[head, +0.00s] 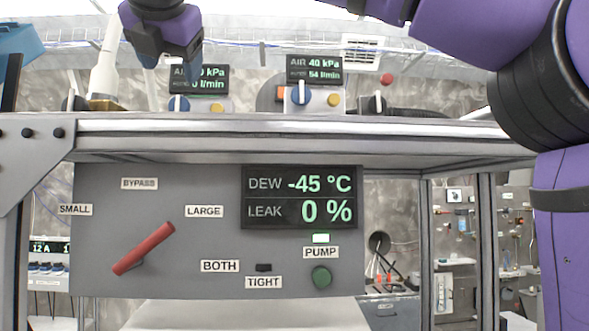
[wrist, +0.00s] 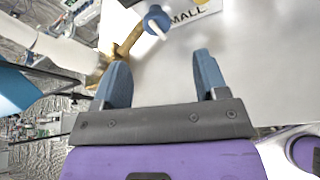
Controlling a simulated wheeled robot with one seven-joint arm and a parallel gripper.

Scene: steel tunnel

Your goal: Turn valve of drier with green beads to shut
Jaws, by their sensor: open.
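My gripper (head: 172,68) is open and empty at the upper left of the head view, over the shelf unit. In the wrist view its two blue fingers (wrist: 160,75) are spread apart. A small round blue valve (wrist: 153,20) with a white lever sits beyond the fingertips, beside a brass pipe (wrist: 128,42) and a label ending in "MALL". No contact shows. In the head view a blue valve with a white lever (head: 178,104) is below the gripper, and a similar one (head: 301,92) stands to its right. I cannot make out green beads in either view.
The front panel (head: 105,262) holds a tilted red lever (head: 144,248) among SMALL, BYPASS, LARGE and BOTH labels, and a green button (head: 321,277). Its display (head: 300,197) reads -45 °C and leak 0 %. The shelf edge (head: 300,127) runs across above it.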

